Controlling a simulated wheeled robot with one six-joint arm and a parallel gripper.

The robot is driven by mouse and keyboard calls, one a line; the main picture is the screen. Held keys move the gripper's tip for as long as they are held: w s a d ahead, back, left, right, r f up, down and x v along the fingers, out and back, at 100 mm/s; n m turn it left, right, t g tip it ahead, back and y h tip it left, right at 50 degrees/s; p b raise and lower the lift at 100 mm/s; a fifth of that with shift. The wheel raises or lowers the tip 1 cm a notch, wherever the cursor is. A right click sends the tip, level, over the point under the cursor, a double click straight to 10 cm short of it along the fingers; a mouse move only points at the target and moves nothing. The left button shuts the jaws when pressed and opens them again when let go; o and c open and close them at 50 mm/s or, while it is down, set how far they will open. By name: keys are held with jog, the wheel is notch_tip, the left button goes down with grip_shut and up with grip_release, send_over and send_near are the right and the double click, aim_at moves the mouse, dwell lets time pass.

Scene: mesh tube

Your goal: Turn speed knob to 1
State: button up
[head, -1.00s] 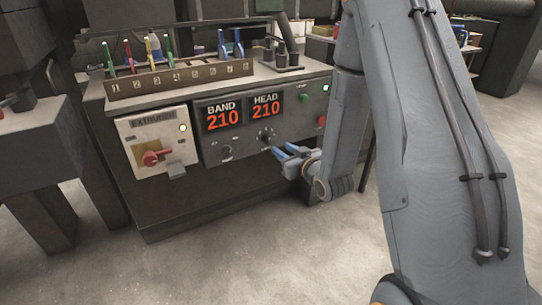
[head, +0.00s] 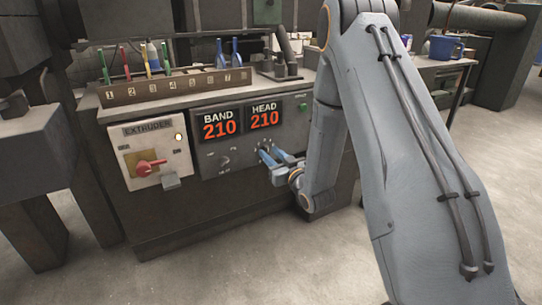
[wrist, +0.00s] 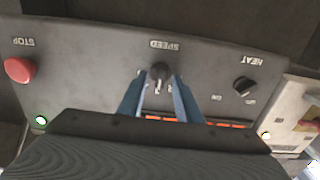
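The black speed knob (wrist: 161,73) sits under the upside-down SPEED label on the grey control panel (wrist: 100,60) in the wrist view. Its pale pointer mark faces the bottom of that picture. My gripper (wrist: 157,80) is open, with one blue finger on each side of the knob and a gap showing. I cannot tell how deep the fingertips reach around it. In the head view my gripper (head: 268,152) is at the panel below the HEAD display, and its fingers hide the knob. The scale numbers are mostly hidden by the fingers.
The heat knob (wrist: 245,86) is to the right in the wrist view, and the red stop button (wrist: 20,70) to the left. The BAND and HEAD displays (head: 241,121) read 210. An extruder box with a red switch (head: 150,167) stands left of the panel.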

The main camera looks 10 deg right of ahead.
jog(key=shift+w, duration=0.1)
grip_shut()
jog(key=shift+n, duration=0.3)
jog(key=n+p, duration=0.1)
jog(key=n, duration=0.2)
jog(key=shift+a, duration=0.1)
jog(key=n, duration=0.4)
jog(key=shift+p, duration=0.4)
jog(key=n, duration=0.4)
jog(key=shift+a+f+n+p, duration=0.1)
jog(key=shift+n+p, duration=0.2)
jog(key=shift+p, duration=0.05)
jog(key=shift+f+n, duration=0.1)
jog(key=shift+n, duration=1.7)
